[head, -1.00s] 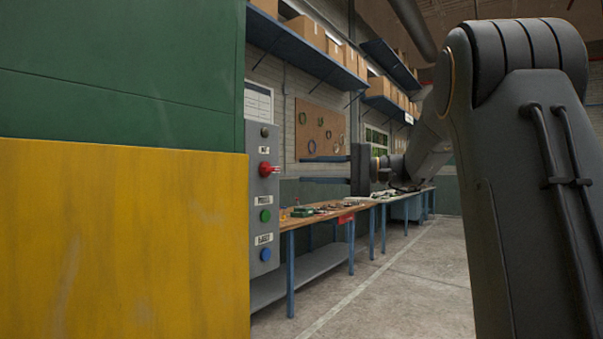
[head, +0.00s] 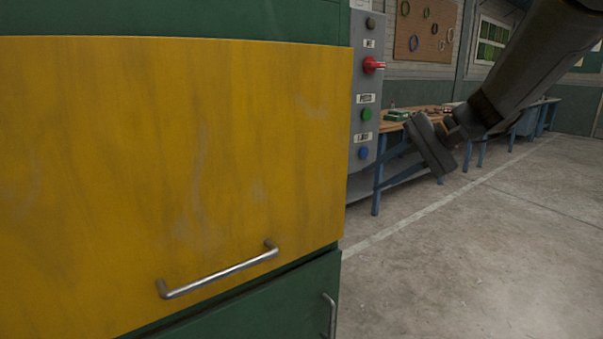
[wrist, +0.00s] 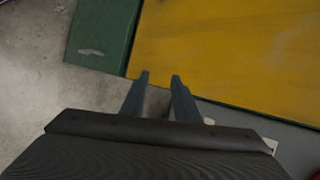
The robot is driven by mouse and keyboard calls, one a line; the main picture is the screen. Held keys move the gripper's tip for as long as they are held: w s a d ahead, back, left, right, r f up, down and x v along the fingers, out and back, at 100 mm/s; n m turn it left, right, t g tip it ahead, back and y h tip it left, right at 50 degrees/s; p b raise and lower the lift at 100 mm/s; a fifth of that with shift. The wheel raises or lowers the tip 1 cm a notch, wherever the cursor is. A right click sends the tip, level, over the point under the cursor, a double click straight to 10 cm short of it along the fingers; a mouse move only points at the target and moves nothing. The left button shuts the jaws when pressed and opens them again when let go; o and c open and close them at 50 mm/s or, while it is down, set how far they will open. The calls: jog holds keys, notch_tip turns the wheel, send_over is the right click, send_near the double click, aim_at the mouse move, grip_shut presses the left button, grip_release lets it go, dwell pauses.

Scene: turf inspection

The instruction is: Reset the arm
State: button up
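My gripper (head: 378,176) is at the right of the head view, tilted down and to the left. Its two blue-grey fingers are apart with nothing between them. In the wrist view the fingers (wrist: 161,78) point toward a yellow panel (wrist: 225,50), with a gap between them. My dark arm comes in from the upper right of the head view. The yellow panel also fills the left of the head view (head: 170,150), with a metal bar handle (head: 218,271) low on it. The gripper appears clear of the cabinet.
A grey control box (head: 364,100) with a red knob (head: 373,65), a green button (head: 367,115) and a blue button (head: 364,153) stands beside the green cabinet (head: 255,300). A workbench (head: 398,125) with small items runs behind. The concrete floor (head: 480,260) at right is open.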

jog(key=s+f+n+g+h+p, duration=0.1)
jog(key=s+f+n+g+h, duration=0.1)
jog(key=s+f, duration=0.7)
jog(key=s+d+f+n+g+h+p, duration=0.1)
jog(key=s+f+n+h, duration=0.4)
jog(key=s, duration=1)
notch_tip(320, 180, down, 4)
jog(key=shift+s+d+f+g+h+p, duration=0.25)
jog(key=shift+s+g+h+p, duration=0.25)
jog(key=shift+h, duration=0.7)
jog(key=shift+w, duration=0.1)
